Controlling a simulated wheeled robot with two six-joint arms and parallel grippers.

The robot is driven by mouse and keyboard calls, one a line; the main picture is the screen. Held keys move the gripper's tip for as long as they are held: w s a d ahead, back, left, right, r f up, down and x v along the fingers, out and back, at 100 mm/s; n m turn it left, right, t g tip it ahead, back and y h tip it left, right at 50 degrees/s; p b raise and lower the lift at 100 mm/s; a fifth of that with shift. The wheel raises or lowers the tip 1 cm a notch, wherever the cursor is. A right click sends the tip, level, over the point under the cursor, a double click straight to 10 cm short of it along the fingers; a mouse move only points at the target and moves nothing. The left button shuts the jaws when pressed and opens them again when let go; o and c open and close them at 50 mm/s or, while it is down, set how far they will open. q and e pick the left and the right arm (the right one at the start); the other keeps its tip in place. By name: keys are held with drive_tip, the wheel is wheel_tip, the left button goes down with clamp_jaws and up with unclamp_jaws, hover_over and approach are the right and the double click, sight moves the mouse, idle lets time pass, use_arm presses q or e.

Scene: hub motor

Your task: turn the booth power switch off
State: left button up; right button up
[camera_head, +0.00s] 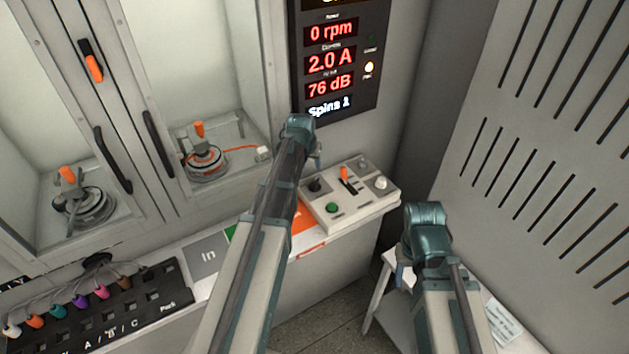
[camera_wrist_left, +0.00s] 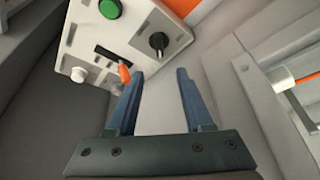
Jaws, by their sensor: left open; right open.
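A light grey control box (camera_head: 352,196) stands on the right end of the bench. No readable label shows which one is the booth power switch. My left gripper (camera_wrist_left: 160,74) is open and empty; in the left wrist view the orange lever tip (camera_wrist_left: 125,74) appears close beside its left finger; contact cannot be told. In the head view the left wrist hides most of that gripper. My right gripper (camera_head: 404,278) is open, lower right of the box.
A lit display (camera_head: 335,60) reads 0 rpm, 2.0 A, 76 dB. Glass-fronted booths on the left hold motors, with black door handles (camera_head: 158,143). A black connector rack (camera_head: 110,305) is lower left. A slatted grey panel (camera_head: 550,150) bounds the right; a small white table (camera_head: 383,290) stands below.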

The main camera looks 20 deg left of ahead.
sight(315, 182)
use_arm(q)
drive_tip(key=b+x, duration=1.3)
drive_tip(key=x, duration=0.1)
drive_tip(key=shift+s+d, duration=0.1)
drive_tip(key=shift+s, duration=0.05)
drive_tip(key=shift+r, duration=0.1)
drive_tip(key=shift+c, duration=0.2)
clamp_jaws()
